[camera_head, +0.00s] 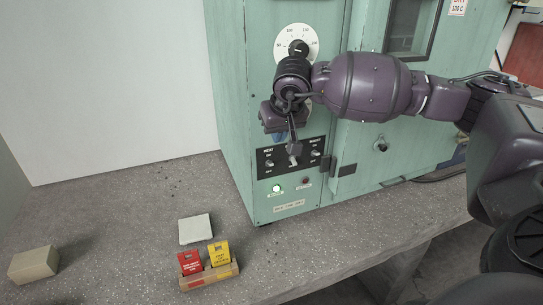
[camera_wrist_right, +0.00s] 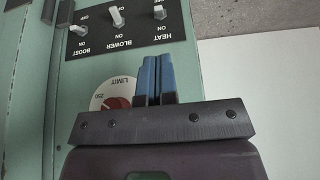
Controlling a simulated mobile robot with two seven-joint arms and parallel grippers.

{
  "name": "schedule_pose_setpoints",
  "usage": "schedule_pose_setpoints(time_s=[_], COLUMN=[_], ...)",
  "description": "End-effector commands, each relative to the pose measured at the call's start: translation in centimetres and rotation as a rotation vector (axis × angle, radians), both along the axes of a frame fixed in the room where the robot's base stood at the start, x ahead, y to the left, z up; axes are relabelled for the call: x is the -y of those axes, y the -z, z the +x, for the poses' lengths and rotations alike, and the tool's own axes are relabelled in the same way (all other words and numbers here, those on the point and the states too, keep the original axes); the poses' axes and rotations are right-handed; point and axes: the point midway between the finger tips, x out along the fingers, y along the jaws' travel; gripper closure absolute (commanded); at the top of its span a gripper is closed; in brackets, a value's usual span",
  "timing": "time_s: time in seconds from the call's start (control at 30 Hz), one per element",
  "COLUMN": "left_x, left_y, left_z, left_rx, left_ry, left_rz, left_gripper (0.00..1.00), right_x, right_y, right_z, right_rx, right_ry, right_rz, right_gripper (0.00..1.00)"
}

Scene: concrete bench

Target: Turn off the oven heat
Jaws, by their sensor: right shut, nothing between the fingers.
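The green oven (camera_head: 235,110) stands on the bench. Its black switch panel (camera_head: 262,172) carries HEAT, BLOWER and BOOST toggles. The HEAT switch (camera_head: 269,163) is leftmost; it also shows at the top of the wrist view (camera_wrist_right: 159,10), where the panel appears upside down. Whether its lever is at ON or OFF is unclear. My right gripper (camera_head: 279,137) is shut and empty, its blue fingertips (camera_wrist_right: 153,60) just above the panel near the HEAT label, apart from the lever. My left gripper is out of view.
A white dial (camera_head: 284,39) is above my wrist. The LIMIT dial with a red knob (camera_wrist_right: 115,103) is beside my fingers. Below the panel are a lit indicator (camera_head: 276,188) and a dark one (camera_head: 305,181). A card holder (camera_head: 209,276) and pale block (camera_head: 195,229) sit on the bench.

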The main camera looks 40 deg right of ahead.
Motion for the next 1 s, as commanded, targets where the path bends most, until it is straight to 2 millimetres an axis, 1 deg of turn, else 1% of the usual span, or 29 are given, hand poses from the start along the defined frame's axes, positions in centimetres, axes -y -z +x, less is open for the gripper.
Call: schedule_pose_setpoints(time_s=[0.13,0.27,0.5,0.7,0.83,1.0], left_x=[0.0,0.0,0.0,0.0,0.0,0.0], left_y=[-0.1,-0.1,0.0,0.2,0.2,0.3], left_z=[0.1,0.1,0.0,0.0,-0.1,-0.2], left_rx=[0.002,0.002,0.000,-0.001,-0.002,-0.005], left_ry=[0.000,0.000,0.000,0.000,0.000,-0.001], left_rz=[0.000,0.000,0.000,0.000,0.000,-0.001], left_gripper=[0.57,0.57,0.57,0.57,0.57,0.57], right_x=[0.0,0.0,0.4,0.7,0.8,0.9], right_y=[0.3,1.5,5.1,7.6,8.6,9.1], right_z=[0.1,0.6,2.2,3.4,3.9,4.1], right_rx=[-0.001,-0.003,-0.004,-0.003,-0.001,-0.001], right_ry=[0.001,0.000,0.001,0.002,0.001,0.000], right_rz=[0.003,0.005,0.006,0.006,0.006,0.005], right_gripper=[1.00,1.00,1.00,1.00,1.00,1.00])
